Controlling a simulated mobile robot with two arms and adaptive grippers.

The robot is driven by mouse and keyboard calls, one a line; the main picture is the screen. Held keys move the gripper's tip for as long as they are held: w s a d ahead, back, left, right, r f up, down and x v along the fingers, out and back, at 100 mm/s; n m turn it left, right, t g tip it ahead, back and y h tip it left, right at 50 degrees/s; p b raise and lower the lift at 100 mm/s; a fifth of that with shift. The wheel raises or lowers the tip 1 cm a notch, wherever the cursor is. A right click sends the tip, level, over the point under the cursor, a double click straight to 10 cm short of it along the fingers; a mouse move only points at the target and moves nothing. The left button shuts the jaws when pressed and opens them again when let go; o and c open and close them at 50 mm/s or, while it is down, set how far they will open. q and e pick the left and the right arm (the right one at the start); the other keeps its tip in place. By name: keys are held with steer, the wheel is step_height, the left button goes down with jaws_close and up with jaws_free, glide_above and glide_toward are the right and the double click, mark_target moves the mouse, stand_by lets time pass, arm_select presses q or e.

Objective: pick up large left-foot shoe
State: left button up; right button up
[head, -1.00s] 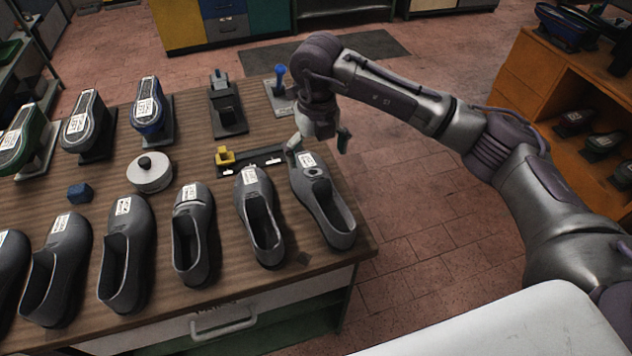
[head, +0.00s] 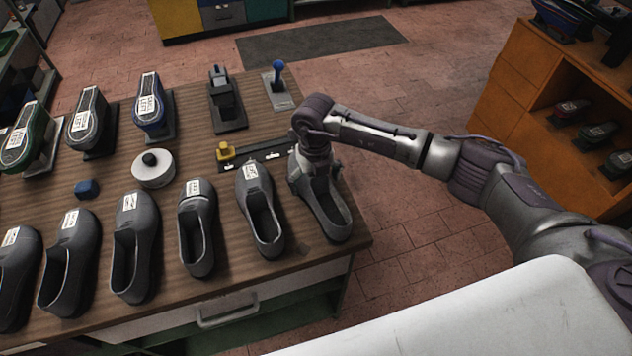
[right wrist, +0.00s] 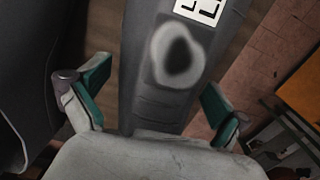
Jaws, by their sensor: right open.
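A row of dark grey shoes with white labels lies along the front of the wooden table (head: 225,280). The rightmost shoe (head: 328,215) is under my right gripper (head: 315,172), its toe end hidden by the hand in the head view. In the right wrist view, the same shoe (right wrist: 160,90) runs between the two teal-padded fingers of my open right gripper (right wrist: 158,97). One finger is on each side, with gaps visible. Part of a white label and a dark round patch show on the shoe. My left gripper is out of view.
Another grey shoe (head: 259,212) stands close to the left. Behind are a black rail with a yellow block (head: 225,151), a round white puck (head: 153,169) and a blue-knobbed lever (head: 278,75). An orange shelf (head: 510,95) stands at right; floor between is clear.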

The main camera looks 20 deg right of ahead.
steer(key=shift+r, duration=0.1)
steer(key=c, duration=1.3)
